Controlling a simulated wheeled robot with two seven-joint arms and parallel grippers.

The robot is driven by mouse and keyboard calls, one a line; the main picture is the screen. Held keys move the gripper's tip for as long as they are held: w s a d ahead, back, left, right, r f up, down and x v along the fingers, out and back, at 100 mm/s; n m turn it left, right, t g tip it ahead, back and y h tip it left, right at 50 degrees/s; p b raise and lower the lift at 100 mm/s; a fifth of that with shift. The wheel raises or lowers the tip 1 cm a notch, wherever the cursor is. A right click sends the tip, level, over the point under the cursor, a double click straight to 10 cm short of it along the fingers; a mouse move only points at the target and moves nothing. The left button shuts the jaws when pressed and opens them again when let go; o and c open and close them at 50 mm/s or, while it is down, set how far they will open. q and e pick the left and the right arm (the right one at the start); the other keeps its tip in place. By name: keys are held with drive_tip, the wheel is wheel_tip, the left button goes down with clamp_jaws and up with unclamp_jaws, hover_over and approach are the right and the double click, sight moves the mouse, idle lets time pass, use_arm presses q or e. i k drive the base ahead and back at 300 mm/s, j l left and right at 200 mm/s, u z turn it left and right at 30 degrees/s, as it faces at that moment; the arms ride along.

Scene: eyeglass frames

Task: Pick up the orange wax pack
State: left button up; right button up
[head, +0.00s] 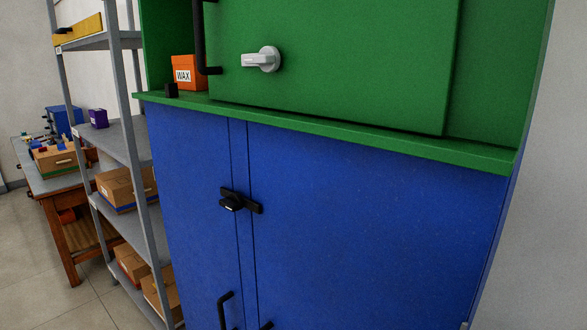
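The orange wax pack (186,72) is a small box with a white "WAX" label. It stands upright at the left end of the green ledge on top of the blue cabinet. Its right side is partly covered by the black handle (200,40) of the green door. A small black block (171,90) sits at the ledge edge, just in front of the pack's lower left corner. Neither of my grippers shows in the head view.
The green door (340,60) has a grey knob (262,59). The blue cabinet (360,220) below has a black latch (238,201). A grey shelf rack (118,135) with cardboard boxes stands left, close to the cabinet. A cluttered workbench (62,183) stands beyond; floor shows at lower left.

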sight(187, 77)
drive_tip(key=i+j+z, duration=0.15)
drive_tip(key=j, duration=0.3)
drive_tip(key=i+j+z, duration=0.15)
drive_tip(key=j, duration=0.3)
drive_tip(key=i+j+z, duration=0.15)
drive_tip(key=j, duration=0.3)
drive_tip(key=i+j+z, duration=0.15)
drive_tip(key=j, duration=0.35)
drive_tip(key=i+j+z, duration=0.15)
drive_tip(key=j, duration=0.35)
drive_tip(key=j+z, duration=0.15)
drive_tip(key=j, duration=0.35)
